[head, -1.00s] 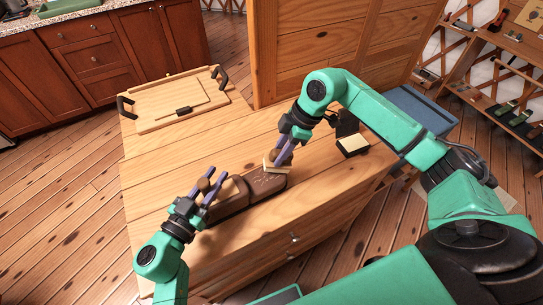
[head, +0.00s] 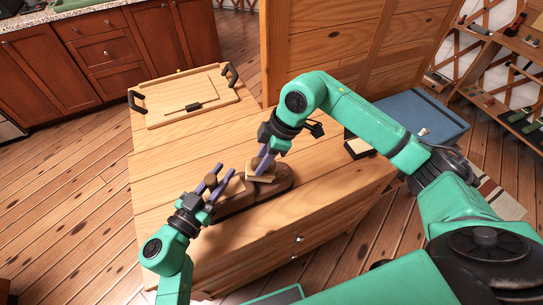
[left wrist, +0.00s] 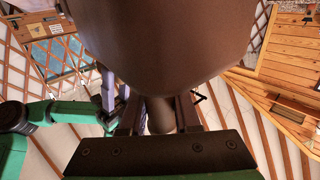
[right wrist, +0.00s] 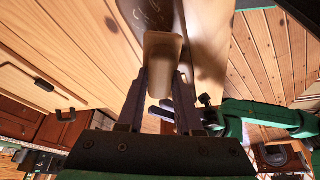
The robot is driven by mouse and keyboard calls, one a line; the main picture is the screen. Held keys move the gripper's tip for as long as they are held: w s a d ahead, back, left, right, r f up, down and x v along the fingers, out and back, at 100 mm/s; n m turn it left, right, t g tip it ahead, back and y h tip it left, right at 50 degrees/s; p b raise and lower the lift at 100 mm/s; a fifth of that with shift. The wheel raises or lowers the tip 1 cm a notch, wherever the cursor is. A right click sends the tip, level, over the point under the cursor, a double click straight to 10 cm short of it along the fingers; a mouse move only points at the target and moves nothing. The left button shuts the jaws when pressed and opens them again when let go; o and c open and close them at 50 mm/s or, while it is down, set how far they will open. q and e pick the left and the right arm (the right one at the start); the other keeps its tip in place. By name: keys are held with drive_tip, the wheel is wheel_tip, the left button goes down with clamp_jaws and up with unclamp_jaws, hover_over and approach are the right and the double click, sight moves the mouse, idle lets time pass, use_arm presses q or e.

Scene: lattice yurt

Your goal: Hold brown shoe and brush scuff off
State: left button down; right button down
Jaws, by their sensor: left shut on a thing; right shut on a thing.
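The brown shoe (head: 278,184) lies on the wooden cabinet top, its toe pointing right. My left gripper (head: 211,184) is shut on a brown part at the shoe's left end. In the left wrist view the shoe (left wrist: 160,45) looms large above the fingers. My right gripper (head: 263,163) is shut on a tan brush (head: 260,174), held against or just over the shoe's upper, behind the toe tip. The right wrist view shows the brush (right wrist: 162,50) between the fingers, with pale scuff marks (right wrist: 155,12) on the dark shoe beyond. Bristle contact is hidden.
A wooden tray (head: 165,119) with black handles and a small dark item sits at the cabinet's back left. A small cream-topped dark item (head: 357,147) is at the right, partly behind my right arm. A blue box (head: 422,112) stands beyond. The front left top is clear.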

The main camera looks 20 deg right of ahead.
drive_tip(key=shift+w+a+r, duration=0.1)
drive_tip(key=shift+w+a, duration=0.05)
drive_tip(key=shift+w+d+r, duration=0.1)
drive_tip(key=shift+w+d, duration=0.1)
drive_tip(key=shift+d, duration=1.1)
drive_tip(key=shift+w+d+r, duration=0.1)
drive_tip(key=shift+w+d, duration=0.1)
drive_tip(key=shift+d, duration=1.05)
drive_tip(key=shift+w+d+r, duration=0.1)
drive_tip(key=shift+w+d, duration=0.1)
drive_tip(key=shift+d, duration=1.1)
drive_tip(key=shift+s+a+r, duration=0.1)
drive_tip(key=shift+s+a, duration=0.1)
drive_tip(key=shift+a, duration=1.1)
drive_tip(key=shift+s+a+r, duration=0.1)
drive_tip(key=shift+s+a, duration=0.15)
drive_tip(key=shift+a, duration=1)
drive_tip(key=shift+s+a, duration=0.2)
drive_tip(key=shift+a, duration=1.1)
drive_tip(key=shift+r, duration=3)
drive_tip(key=shift+r, duration=1.5)
